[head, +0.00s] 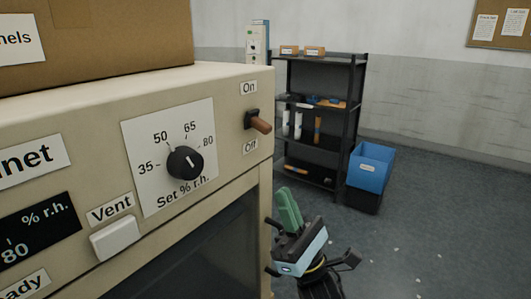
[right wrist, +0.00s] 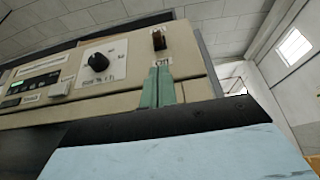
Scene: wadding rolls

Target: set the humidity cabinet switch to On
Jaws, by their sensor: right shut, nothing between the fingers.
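The humidity cabinet (head: 92,98) is a cream box filling the left of the head view. Its switch (head: 262,123) is a brown lever on a black base, between an "On" label above and an "Off" label below. The lever sticks out and tilts slightly down, toward Off. It also shows in the right wrist view (right wrist: 158,41), just above the fingertips. My right gripper (head: 286,192) has green fingers, shut and empty, pointing up. It is below the switch and apart from it in the head view. My left gripper is not in view.
A black dial (head: 185,163) and a white Vent button (head: 114,238) are on the same panel, left of the switch. A cardboard box (head: 110,40) sits on the cabinet. A black shelf (head: 318,120) and blue bin (head: 371,168) stand behind.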

